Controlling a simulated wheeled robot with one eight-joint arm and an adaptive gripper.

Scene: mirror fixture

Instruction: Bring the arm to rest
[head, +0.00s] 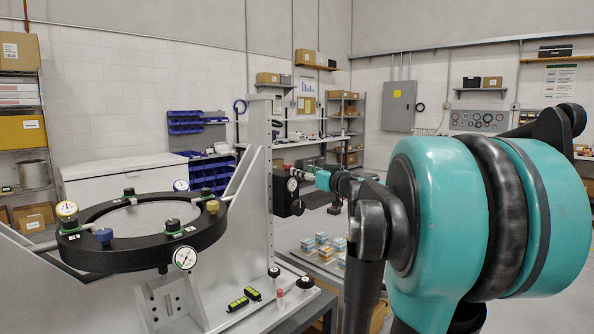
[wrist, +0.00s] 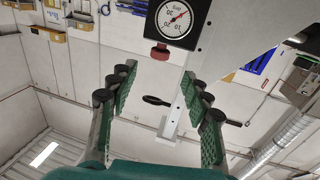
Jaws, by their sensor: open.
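My gripper (wrist: 160,85) is open in the wrist view, with its two green-padded fingers wide apart and nothing held between them. In the head view my arm reaches forward from the right. Its end is small, close to the dark gauge block (head: 288,192) on the upright plate; the fingers are hard to make out there.
The mirror fixture's black ring (head: 95,247), with gauges and knobs, stands at left on a grey frame. The upright plate (head: 259,180) rises close to my gripper. Shelves and a wall cabinet (head: 399,106) are farther back.

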